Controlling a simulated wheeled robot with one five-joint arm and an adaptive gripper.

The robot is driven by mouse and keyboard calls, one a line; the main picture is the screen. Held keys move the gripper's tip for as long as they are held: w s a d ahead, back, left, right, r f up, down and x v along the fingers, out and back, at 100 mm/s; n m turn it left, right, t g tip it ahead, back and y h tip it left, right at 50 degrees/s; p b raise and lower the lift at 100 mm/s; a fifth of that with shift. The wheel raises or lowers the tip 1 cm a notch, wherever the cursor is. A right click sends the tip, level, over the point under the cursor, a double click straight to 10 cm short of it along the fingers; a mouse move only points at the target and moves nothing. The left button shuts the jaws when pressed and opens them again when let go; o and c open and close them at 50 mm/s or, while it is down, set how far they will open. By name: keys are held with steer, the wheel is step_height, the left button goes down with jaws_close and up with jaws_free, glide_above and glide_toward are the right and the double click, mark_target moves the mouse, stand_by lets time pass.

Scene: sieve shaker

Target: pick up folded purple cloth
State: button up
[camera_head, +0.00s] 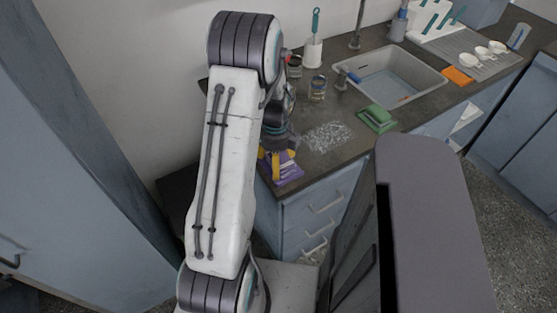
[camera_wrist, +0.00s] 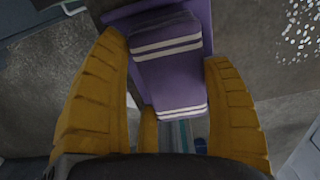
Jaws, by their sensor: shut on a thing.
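The folded purple cloth (camera_wrist: 172,66) with white stripes fills the upper middle of the wrist view, between the yellow fingers of my gripper (camera_wrist: 168,100). My gripper is shut on the cloth. In the head view the cloth (camera_head: 284,172) shows at the left front corner of the dark counter, with the yellow fingers (camera_head: 275,160) at it. My arm hides part of the cloth and gripper there. I cannot tell whether the cloth is clear of the counter.
A patch of white specks (camera_head: 328,136) lies on the counter (camera_head: 345,110) right of the cloth. A green cloth (camera_head: 376,118) lies before the sink (camera_head: 392,75). Glass jars (camera_head: 317,88) stand behind. An orange sponge (camera_head: 457,76) lies right of the sink. Drawers (camera_head: 318,208) are below.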

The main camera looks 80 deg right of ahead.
steer(key=shift+r, duration=0.1)
steer(key=shift+r, duration=0.5)
steer(key=r, duration=0.3)
steer(key=shift+s+d+r, duration=0.2)
steer(key=shift+d, duration=0.15)
steer(key=s+d+r, duration=0.5)
steer(key=d+r, duration=0.1)
steer(key=d, duration=0.3)
steer(key=shift+s+d+r, duration=0.15)
steer(key=shift+s+r, duration=0.05)
steer(key=shift+s, duration=0.05)
